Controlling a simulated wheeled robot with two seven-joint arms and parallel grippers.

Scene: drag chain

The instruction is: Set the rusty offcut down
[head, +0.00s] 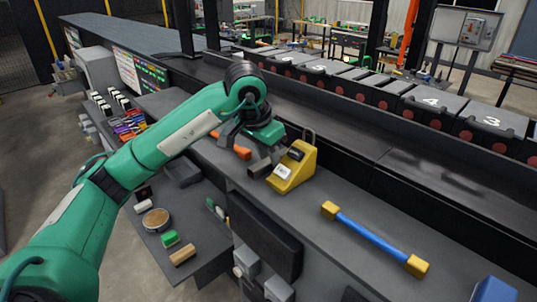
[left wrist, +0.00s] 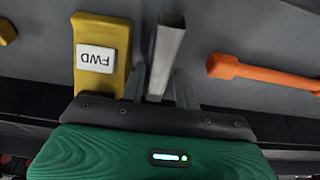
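A grey square metal offcut (left wrist: 165,55) lies between the fingers of my left gripper (left wrist: 158,80) in the left wrist view. The fingers stand close on both its sides and appear closed on it. I see no clear rust on it. In the head view the offcut (head: 260,168) shows below my left gripper (head: 258,154), low over the bench (head: 325,182); I cannot tell whether it touches the surface. The yellow block labelled FWD (left wrist: 102,55) is just beside it, and also shows in the head view (head: 294,167). My right gripper is out of view.
An orange tool (left wrist: 265,72) lies on the offcut's other side. A blue bar with yellow ends (head: 374,238) lies on the bench at right. A lower shelf holds a round tin (head: 156,220) and a green block (head: 170,238). Bench between yellow block and blue bar is clear.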

